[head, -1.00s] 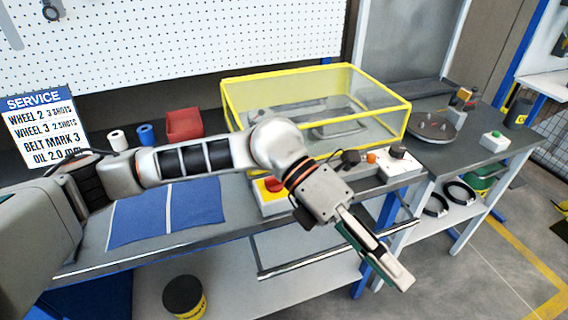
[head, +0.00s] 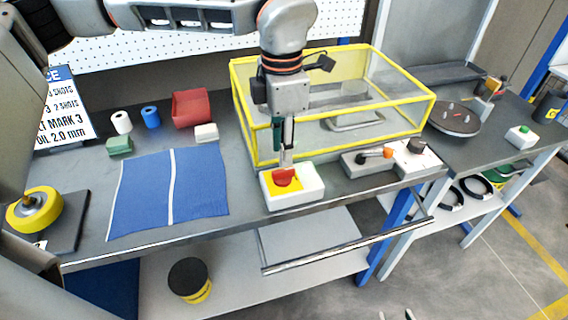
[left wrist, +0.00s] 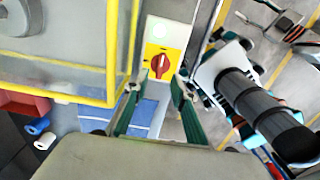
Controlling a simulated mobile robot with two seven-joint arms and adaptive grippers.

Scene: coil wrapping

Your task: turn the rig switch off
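The rig switch is a red rotary knob (head: 285,177) on a yellow plate, on a white box (head: 308,184) at the bench's front edge. My left gripper (head: 284,160) points down just above the knob. In the left wrist view, its fingers (left wrist: 157,88) are open and apart, and the red knob (left wrist: 160,65) shows just beyond the tips, with nothing held. A pale round lamp (left wrist: 163,31) is on the same box. I cannot tell if the fingers touch the knob. Two separated tips of my right gripper (head: 395,315) show at the bottom edge of the head view.
A yellow-framed clear guard (head: 345,132) stands right behind the switch box. A blue mat (head: 200,200) lies to the left. A rail (head: 340,248) runs below the front edge.

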